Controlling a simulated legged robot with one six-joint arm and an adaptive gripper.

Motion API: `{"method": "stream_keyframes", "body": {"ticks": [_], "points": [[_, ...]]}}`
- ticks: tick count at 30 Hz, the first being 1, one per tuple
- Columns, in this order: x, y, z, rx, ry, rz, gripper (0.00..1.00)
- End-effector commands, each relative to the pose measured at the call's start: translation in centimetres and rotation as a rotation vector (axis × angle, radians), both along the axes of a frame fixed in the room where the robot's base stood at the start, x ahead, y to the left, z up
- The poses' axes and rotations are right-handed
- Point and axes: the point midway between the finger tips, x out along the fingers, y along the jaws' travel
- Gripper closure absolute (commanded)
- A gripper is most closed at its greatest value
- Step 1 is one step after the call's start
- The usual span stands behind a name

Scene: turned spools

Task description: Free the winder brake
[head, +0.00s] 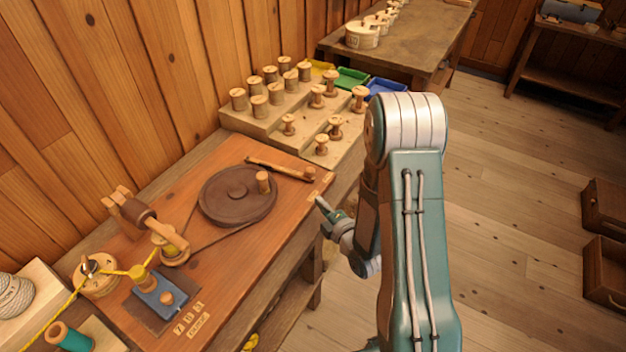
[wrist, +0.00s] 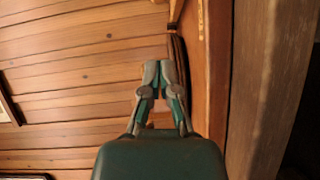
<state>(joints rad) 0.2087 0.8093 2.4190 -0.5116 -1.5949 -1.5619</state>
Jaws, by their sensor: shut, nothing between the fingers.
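The winder stands on a reddish wooden board (head: 268,230). Its dark round wheel (head: 225,200) carries an upright peg (head: 263,182), and a drive cord runs from it to a small spindle (head: 172,246) at the left. A wooden lever (head: 280,169) lies by the wheel's far edge, with a round knob (head: 310,172) at its right end; it looks like the brake. I cannot tell whether it touches the wheel. My gripper (head: 322,205) is shut and empty at the board's right edge, below the knob in the picture. Its closed fingers also show in the wrist view (wrist: 161,68).
A stepped rack (head: 262,118) of wooden spools stands behind the board. Yellow thread passes a round guide (head: 97,276) and a blue block (head: 160,293) at the front left. The plank wall (head: 130,90) bounds the left; open floor (head: 510,200) lies right.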

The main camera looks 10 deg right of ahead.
Motion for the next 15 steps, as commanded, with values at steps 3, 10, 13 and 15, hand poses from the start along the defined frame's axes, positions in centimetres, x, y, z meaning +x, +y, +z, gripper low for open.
{"method": "stream_keyframes", "body": {"ticks": [3,10,13,15], "points": [[2.2,0.9,-0.1,-0.001,-0.002,0.004,1.0],[6.2,1.5,-0.3,0.001,-0.003,-0.001,1.0],[7.5,0.6,-0.4,0.0,-0.002,-0.002,1.0],[8.2,0.2,-0.5,0.002,0.0,-0.001,1.0]]}}
